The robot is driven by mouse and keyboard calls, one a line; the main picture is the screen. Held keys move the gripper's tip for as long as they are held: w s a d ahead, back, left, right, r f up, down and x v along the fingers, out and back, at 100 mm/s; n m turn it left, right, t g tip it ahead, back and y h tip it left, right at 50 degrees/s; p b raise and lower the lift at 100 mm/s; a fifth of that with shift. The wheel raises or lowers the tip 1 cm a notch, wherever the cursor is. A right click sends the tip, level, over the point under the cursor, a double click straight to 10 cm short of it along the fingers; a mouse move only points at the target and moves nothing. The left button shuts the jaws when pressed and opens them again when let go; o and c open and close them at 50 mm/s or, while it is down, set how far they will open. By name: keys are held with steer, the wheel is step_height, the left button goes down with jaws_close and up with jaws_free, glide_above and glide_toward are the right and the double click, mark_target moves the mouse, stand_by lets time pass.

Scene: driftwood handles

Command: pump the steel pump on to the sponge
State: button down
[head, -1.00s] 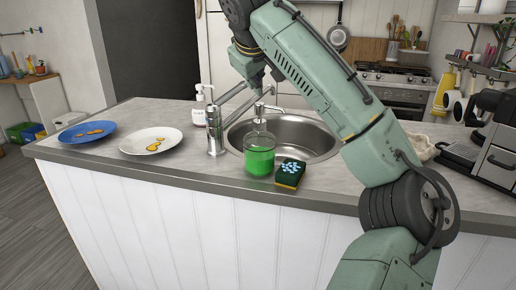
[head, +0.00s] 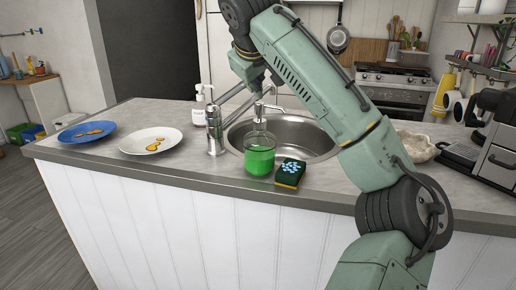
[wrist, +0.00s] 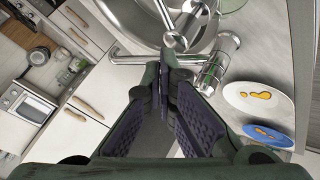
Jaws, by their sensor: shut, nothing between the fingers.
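The steel pump (head: 260,108) stands upright on a clear bottle (head: 260,157) of green soap at the counter's front, its spout pointing right. The sponge (head: 288,180), dark green over yellow, lies just right of the bottle. Pale blue blobs (head: 292,167) cover part of its top. In the wrist view my gripper (wrist: 168,62) is shut and empty, its fingertips close to steel fittings over the sink. In the head view my gripper is up behind the pump, largely masked by my arm, and apart from the pump. I cannot surely pick out the pump in the wrist view.
A steel tap (head: 214,132) and a white dispenser (head: 201,98) stand left of the sink (head: 318,142). A stained white plate (head: 133,147) and blue plate (head: 72,136) lie further left. A coffee machine (head: 500,150) is at the right. The counter front beside the sponge is clear.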

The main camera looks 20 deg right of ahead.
mark_target(256, 103)
steer(key=shift+f+b, duration=0.55)
steer(key=shift+f, duration=0.4)
stand_by(0.5)
steer(key=shift+r, duration=0.1)
steer(key=shift+r+p, duration=1.2)
steer(key=shift+r, duration=0.15)
step_height(256, 103, up, 4)
steer(key=p, duration=0.3)
steer(key=shift+f, duration=0.15)
steer(key=shift+r+p, duration=0.6)
steer(key=shift+r, duration=0.55)
stand_by(0.4)
